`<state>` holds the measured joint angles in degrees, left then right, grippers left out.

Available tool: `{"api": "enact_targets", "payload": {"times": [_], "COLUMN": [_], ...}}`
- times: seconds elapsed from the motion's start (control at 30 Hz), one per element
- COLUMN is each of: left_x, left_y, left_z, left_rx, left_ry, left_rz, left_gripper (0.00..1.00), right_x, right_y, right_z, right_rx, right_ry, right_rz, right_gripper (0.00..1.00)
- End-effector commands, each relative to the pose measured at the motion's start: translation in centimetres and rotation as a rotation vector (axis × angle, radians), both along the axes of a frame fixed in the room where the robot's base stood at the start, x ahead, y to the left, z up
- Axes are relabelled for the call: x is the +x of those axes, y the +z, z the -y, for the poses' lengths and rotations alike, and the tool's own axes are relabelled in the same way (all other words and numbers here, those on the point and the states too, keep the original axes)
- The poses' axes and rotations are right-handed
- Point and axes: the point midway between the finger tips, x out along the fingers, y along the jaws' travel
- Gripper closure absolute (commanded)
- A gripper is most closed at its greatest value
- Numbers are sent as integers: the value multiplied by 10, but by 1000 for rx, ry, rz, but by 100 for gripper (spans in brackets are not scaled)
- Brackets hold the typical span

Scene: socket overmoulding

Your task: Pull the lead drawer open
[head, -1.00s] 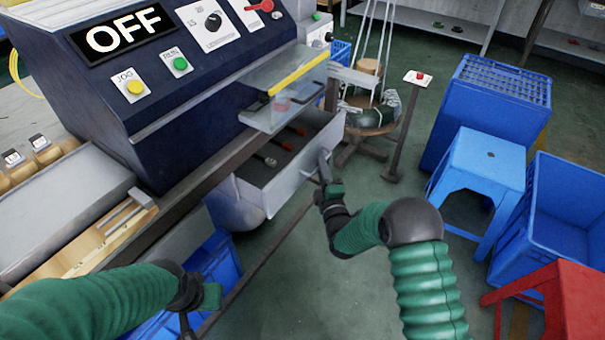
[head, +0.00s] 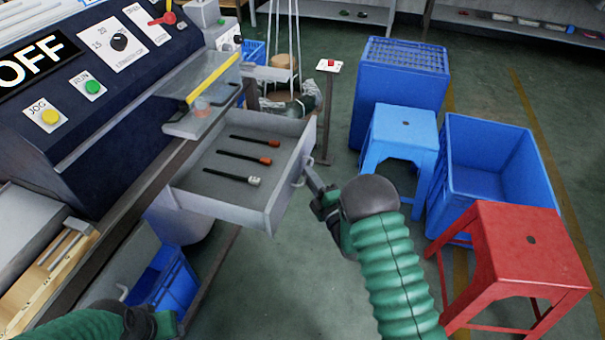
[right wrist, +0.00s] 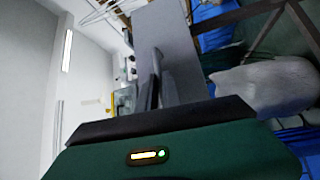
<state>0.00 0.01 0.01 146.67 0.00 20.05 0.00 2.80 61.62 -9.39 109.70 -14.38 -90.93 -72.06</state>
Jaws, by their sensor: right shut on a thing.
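The lead drawer (head: 222,206) is a grey metal tray standing out from under the dark blue machine in the head view. Three dark leads lie in it, two with orange ends (head: 265,160) and one with a pale end (head: 254,181). My right gripper (head: 311,178) is shut on the handle (head: 299,178) on the drawer's front. In the right wrist view the drawer's grey front (right wrist: 178,55) stands close before the jaws, and the exact grip is hard to make out. My left gripper (head: 160,325) is at the lower left edge, away from the drawer; its jaws are unclear.
The machine (head: 85,130) with its OFF display stands on the left. A clear guard with a yellow edge (head: 212,78) overhangs the drawer's back. A blue stool (head: 403,125), blue crates (head: 490,165) and a red stool (head: 520,250) stand at right. Floor between is free.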

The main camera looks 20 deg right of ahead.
Motion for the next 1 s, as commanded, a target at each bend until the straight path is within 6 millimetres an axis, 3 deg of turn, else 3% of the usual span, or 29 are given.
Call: {"api": "enact_targets", "payload": {"times": [0.33,0.37,0.5,0.83,1.0], "left_x": [0,0,0,0,0], "left_y": [-1,-1,-1,1,11], "left_z": [0,0,0,0,0], "left_rx": [0,0,0,0,0], "left_ry": [0,0,0,0,0], "left_rz": [0,0,0,0,0], "left_gripper": [57,57,57,57,57], "right_x": [-2,-2,-2,-4,-30], "right_y": [-7,-7,-5,-1,-3], "right_z": [-1,-1,-1,1,5], "right_rx": [0,0,0,-1,-1], "right_ry": [4,4,3,1,-1], "right_rz": [-16,-15,-10,-5,-8], "right_gripper": [100,87,69,69,69]}}
